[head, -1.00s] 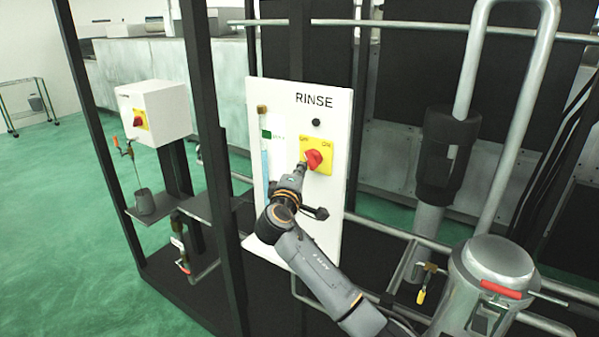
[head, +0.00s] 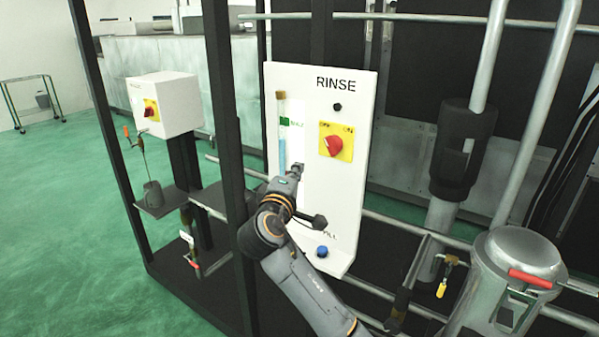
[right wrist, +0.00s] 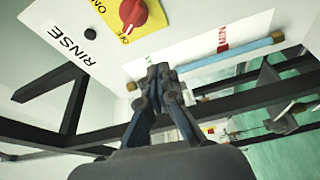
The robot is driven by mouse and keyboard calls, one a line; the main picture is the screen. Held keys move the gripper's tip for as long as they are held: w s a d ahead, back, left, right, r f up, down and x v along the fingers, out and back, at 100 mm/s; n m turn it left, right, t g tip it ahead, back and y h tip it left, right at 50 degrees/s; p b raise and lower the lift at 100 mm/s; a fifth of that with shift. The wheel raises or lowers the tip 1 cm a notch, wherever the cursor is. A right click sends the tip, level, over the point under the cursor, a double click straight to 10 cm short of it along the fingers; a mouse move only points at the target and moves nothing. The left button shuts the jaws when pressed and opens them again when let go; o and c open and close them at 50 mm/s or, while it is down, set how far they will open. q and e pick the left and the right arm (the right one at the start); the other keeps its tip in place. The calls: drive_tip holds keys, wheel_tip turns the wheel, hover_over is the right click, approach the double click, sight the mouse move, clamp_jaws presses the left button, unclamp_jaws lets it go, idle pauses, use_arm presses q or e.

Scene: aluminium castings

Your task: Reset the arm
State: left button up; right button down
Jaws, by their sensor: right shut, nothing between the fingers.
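My right arm reaches up from the bottom of the head view. Its gripper (head: 297,170) is in front of the white RINSE panel (head: 350,215), below and left of the red knob (head: 334,146) on its yellow plate. In the right wrist view the gripper (right wrist: 160,72) is shut and empty, with its fingertips together. There the red knob (right wrist: 133,13) lies above and left of the fingertips, apart from them. My left gripper is in neither current view.
A blue sight tube (head: 282,150) runs up the panel's left part. A blue button (head: 322,251) sits low on the panel. A white box with a red knob (head: 150,110) stands at left. A metal vessel (head: 515,260) and pipes fill the right. Dark frame posts stand close by.

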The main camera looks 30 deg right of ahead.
drive_tip(key=shift+s+d, duration=0.15)
